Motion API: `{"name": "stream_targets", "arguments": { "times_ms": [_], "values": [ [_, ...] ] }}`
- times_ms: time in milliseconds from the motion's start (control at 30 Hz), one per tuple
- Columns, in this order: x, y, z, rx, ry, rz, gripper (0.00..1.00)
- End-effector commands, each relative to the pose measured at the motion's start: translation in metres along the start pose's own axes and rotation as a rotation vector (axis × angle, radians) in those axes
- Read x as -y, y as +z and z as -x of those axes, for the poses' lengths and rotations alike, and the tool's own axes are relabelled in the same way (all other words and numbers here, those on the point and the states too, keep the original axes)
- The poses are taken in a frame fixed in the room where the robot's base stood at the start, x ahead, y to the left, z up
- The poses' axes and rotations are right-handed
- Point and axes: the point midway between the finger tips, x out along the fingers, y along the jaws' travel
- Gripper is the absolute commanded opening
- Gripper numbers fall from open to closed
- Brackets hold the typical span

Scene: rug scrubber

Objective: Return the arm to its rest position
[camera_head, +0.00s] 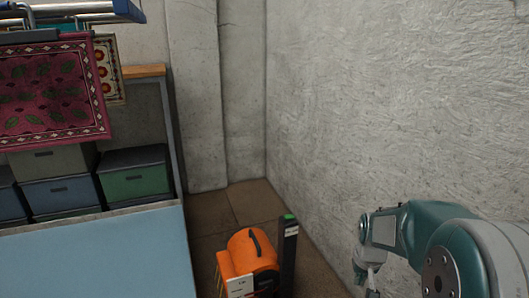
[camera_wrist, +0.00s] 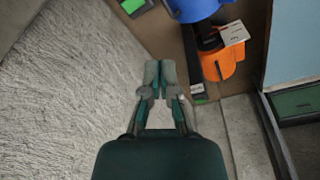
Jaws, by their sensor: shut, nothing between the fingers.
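My gripper (camera_wrist: 160,68) is shut and empty in the wrist view, its two fingertips close together over the brown floor near the wall. In the head view my arm comes in at the lower right, folded in front of the wall. There my gripper (camera_head: 368,284) hangs at the bottom edge, mostly small and partly cut off. It touches nothing that I can see.
An orange machine (camera_head: 252,252) stands on the floor beside a dark post with a green top (camera_head: 288,230). A light blue table top (camera_head: 95,255) lies at left. Rugs (camera_head: 50,95) hang above storage boxes (camera_head: 135,173). A rough wall (camera_head: 400,100) borders the right.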

Motion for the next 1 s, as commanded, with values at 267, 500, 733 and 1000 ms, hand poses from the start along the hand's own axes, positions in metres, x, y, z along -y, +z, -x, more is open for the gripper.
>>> {"name": "stream_targets", "arguments": {
  "times_ms": [267,500,733,1000],
  "values": [
    [0.027,0.045,0.084,-0.103,-0.006,0.035,0.0],
    [0.044,0.096,0.136,-0.186,-0.017,0.063,0.0],
    [0.055,0.15,0.168,-0.266,-0.033,0.088,0.0],
    [0.06,0.193,0.18,-0.325,-0.049,0.107,0.0]
  ]
}}
